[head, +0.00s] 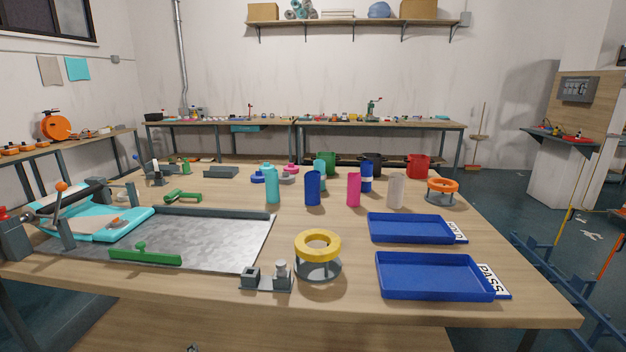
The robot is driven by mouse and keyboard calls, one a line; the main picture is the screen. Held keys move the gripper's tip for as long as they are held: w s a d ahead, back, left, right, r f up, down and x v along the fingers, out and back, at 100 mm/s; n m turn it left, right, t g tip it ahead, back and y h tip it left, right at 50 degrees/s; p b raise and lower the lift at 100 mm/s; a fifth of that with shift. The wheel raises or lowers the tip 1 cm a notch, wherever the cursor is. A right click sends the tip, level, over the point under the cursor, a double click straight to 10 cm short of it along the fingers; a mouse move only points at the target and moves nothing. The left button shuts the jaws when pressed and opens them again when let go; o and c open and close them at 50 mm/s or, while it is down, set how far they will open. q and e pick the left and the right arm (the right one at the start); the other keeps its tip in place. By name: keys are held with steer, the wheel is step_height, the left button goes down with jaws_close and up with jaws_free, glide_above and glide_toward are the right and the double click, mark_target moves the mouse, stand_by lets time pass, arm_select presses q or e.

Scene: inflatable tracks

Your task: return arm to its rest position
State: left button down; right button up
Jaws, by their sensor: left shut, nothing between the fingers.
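The tip of my left gripper (192,348) just shows at the bottom edge of the head view, left of centre. It is low, in front of the workbench (340,300) and below its front edge. Its fingers are shut and hold nothing; most of the gripper and its arm are out of the picture. My right gripper is not in view.
The bench carries two blue trays (435,290), a yellow ring on a stand (318,245), a metal plate (220,235), a green bar (145,256) and several coloured cups (313,190). The bench's front edge lies above my gripper.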

arm_select(q)
steer(key=s+d+f+n+g+h+p, duration=0.1)
steer(key=s+d+f+g+h+p, duration=0.15)
steer(key=s+f, duration=0.7)
steer(key=s+d+f+n+g+h+p, duration=0.1)
steer(key=s+f+n+g+h+p, duration=0.15)
steer(key=s+f, duration=0.75)
steer(key=s+f+n+g+p, duration=0.1)
steer(key=s+f, duration=0.3)
steer(key=s, duration=0.5)
steer(key=s+f+n+g+p, duration=0.1)
steer(key=s+f, duration=0.4)
steer(key=s, duration=0.5)
steer(key=s+f+n+g, duration=0.3)
steer(key=s+f, duration=0.1)
steer(key=s, duration=0.6)
steer(key=shift+d+f+n+g+h+p, duration=0.2)
steer(key=shift+d+n+g+h+p, duration=0.05)
steer(key=shift+n+g+h+p, duration=0.15)
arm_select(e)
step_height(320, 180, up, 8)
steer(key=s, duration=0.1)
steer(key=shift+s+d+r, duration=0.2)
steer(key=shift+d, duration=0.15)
